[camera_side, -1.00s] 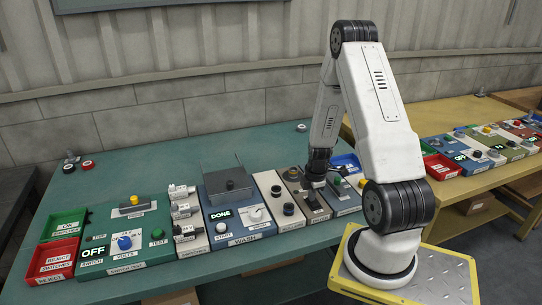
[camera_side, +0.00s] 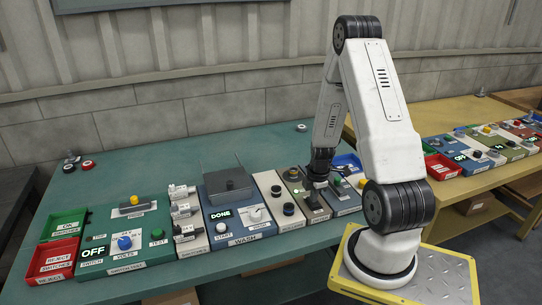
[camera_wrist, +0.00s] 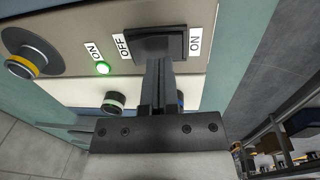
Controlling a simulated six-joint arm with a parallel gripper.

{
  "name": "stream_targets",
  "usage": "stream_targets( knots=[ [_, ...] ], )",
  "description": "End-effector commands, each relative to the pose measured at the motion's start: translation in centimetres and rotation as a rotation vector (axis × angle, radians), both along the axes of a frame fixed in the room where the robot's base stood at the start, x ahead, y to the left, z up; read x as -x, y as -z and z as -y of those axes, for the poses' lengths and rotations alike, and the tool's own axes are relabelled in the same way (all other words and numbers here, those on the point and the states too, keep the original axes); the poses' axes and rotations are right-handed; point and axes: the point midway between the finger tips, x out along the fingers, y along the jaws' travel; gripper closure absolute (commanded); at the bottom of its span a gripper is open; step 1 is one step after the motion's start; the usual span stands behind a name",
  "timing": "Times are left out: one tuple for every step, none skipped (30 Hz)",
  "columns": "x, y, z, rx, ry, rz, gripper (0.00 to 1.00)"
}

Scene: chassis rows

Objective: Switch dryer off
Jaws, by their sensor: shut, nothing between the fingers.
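The dryer panel (camera_side: 293,176) is a brown-grey box in the right part of the green table's row. In the wrist view, the panel (camera_wrist: 205,15) carries a black rocker switch (camera_wrist: 170,45) between an OFF label on the left and an ON label on the right. A green lamp (camera_wrist: 102,68) labelled ON is lit beside it. My gripper (camera_wrist: 158,62) is shut and empty, with its fingertips at the lower edge of the rocker. I cannot tell whether they touch.
A round knob with a yellow ring (camera_wrist: 28,55) is on the same panel. A light panel with black knobs (camera_side: 280,200) is to its left, and a blue panel with a green button (camera_side: 340,186) is close on its right.

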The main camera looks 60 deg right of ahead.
Motion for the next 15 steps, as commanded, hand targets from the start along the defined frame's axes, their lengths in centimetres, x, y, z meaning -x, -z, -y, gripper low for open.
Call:
stream_targets(
  knots=[
    [0.0, -0.3, 0.0, 0.001, 0.0, 0.001, 1.0],
    [0.0, -0.5, 0.0, 0.003, 0.0, 0.001, 1.0],
    [0.0, -0.8, 0.0, 0.003, 0.0, 0.001, 1.0],
    [0.1, -1.0, 0.0, 0.003, 0.0, 0.001, 1.0],
    [0.1, -1.3, -0.1, 0.003, -0.001, 0.001, 1.0],
    [0.1, -1.7, -0.1, 0.003, -0.001, 0.001, 1.0],
    [0.2, -2.0, -0.1, 0.002, -0.001, 0.001, 1.0],
    [0.2, -2.3, -0.2, 0.003, -0.001, 0.001, 1.0],
    [0.3, -2.7, -0.2, 0.003, -0.001, 0.001, 1.0],
    [0.3, -3.0, -0.3, 0.002, -0.001, 0.001, 1.0],
    [0.3, -3.3, -0.3, 0.003, 0.0, 0.001, 1.0],
    [0.4, -3.8, -0.3, 0.003, 0.0, 0.001, 1.0],
    [0.4, -4.1, -0.3, 0.004, 0.0, 0.002, 1.0],
    [0.4, -4.4, -0.4, 0.003, 0.0, 0.001, 1.0],
    [0.5, -4.9, -0.4, 0.001, 0.0, 0.001, 1.0]
  ],
)
